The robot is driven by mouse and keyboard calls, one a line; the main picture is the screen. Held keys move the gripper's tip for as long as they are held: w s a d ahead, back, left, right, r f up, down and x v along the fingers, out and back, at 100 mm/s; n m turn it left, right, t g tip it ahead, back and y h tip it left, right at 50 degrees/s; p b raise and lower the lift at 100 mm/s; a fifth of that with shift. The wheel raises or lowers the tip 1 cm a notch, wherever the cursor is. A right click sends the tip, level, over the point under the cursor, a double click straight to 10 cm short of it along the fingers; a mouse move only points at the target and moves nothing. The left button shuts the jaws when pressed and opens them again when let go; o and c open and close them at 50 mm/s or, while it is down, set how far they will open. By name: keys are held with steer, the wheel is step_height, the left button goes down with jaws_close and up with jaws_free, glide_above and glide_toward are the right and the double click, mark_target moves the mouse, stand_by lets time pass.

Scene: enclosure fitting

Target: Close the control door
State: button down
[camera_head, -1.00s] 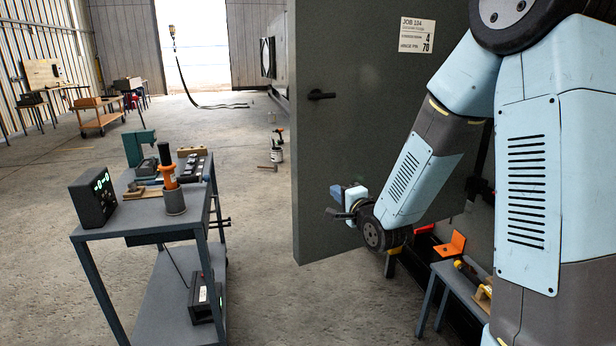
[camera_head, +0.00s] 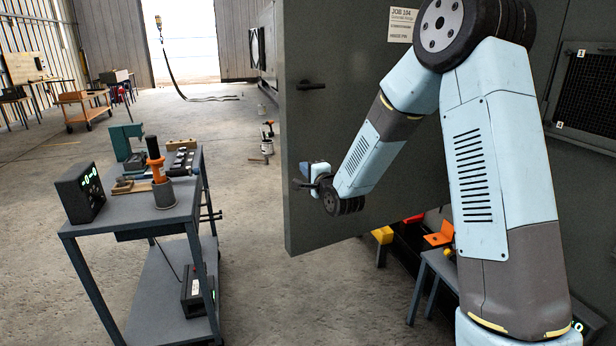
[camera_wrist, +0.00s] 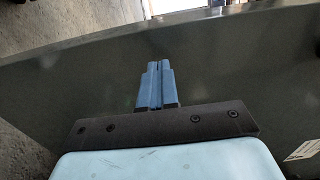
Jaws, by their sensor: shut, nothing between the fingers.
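The control door (camera_head: 312,130) is a tall dark grey-green panel standing open, swung out from the enclosure at the right. Its black lever handle (camera_head: 311,85) is near the free left edge, and a white job label (camera_head: 401,22) is higher up. My gripper (camera_head: 303,178) is in front of the door face, below the handle and close to the free edge. In the wrist view my gripper's blue fingers (camera_wrist: 158,66) are together and empty against the door's dark surface (camera_wrist: 60,85). Whether they touch it I cannot tell. My arm hides part of the door.
A grey tool cart (camera_head: 145,211) stands left of the door, with floor between them. The enclosure wall with a dark mesh panel (camera_head: 588,95) is at the right.

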steer(key=shift+x, duration=1)
